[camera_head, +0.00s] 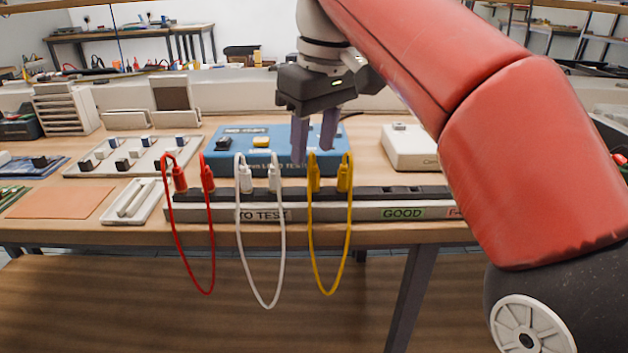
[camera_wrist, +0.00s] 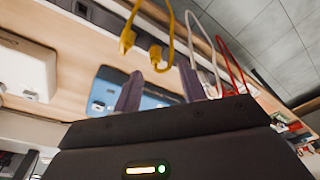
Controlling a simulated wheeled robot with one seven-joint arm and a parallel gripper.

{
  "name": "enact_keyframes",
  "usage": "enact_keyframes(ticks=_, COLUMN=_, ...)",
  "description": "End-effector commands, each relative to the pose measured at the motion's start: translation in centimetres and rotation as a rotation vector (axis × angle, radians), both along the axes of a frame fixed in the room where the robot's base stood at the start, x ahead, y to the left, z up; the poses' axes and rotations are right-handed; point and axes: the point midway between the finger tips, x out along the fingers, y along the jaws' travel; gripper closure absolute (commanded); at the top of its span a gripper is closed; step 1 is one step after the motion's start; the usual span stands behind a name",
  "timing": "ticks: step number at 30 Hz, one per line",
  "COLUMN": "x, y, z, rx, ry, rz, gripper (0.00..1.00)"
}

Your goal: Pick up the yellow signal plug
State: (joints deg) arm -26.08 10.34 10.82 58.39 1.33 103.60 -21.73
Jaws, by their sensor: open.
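Two yellow plugs stand upright in the rack's "TO TEST" part, the left one (camera_head: 313,178) and the right one (camera_head: 345,177). A looped yellow cable (camera_head: 326,290) joins them and hangs over the rack's front edge. In the wrist view the yellow plugs (camera_wrist: 127,40) (camera_wrist: 157,54) show beyond the fingertips. My gripper (camera_head: 315,150) is open and empty, fingers pointing down, just above and seemingly behind the left yellow plug. Its two purple-grey fingers also show in the wrist view (camera_wrist: 160,85). I cannot tell the exact gap to the plugs.
White plugs (camera_head: 245,179) and red plugs (camera_head: 180,179) with hanging cables stand left in the same rack (camera_head: 385,210). A blue lead tester (camera_head: 228,160) lies behind the rack. A white box (camera_head: 408,150) stands right of it. The rack's "GOOD" part looks free of plugs.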

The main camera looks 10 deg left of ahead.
Motion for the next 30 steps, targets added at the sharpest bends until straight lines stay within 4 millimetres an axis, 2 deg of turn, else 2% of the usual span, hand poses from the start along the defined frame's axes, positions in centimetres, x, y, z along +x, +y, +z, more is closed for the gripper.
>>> enact_keyframes(ticks=5, x=0.1, y=0.0, z=-1.3, rx=0.000, ry=-0.001, rz=-0.002, gripper=0.59)
enact_keyframes(ticks=13, x=0.7, y=0.1, z=-5.2, rx=0.000, ry=0.001, rz=-0.004, gripper=0.59)
enact_keyframes(ticks=17, x=0.8, y=0.2, z=-6.0, rx=0.001, ry=-0.001, rz=-0.004, gripper=0.59)
enact_keyframes(ticks=23, x=0.8, y=0.2, z=-6.0, rx=0.001, ry=-0.001, rz=-0.004, gripper=0.59)
enact_keyframes(ticks=30, x=0.8, y=0.2, z=-5.9, rx=0.001, ry=-0.001, rz=-0.004, gripper=0.87)
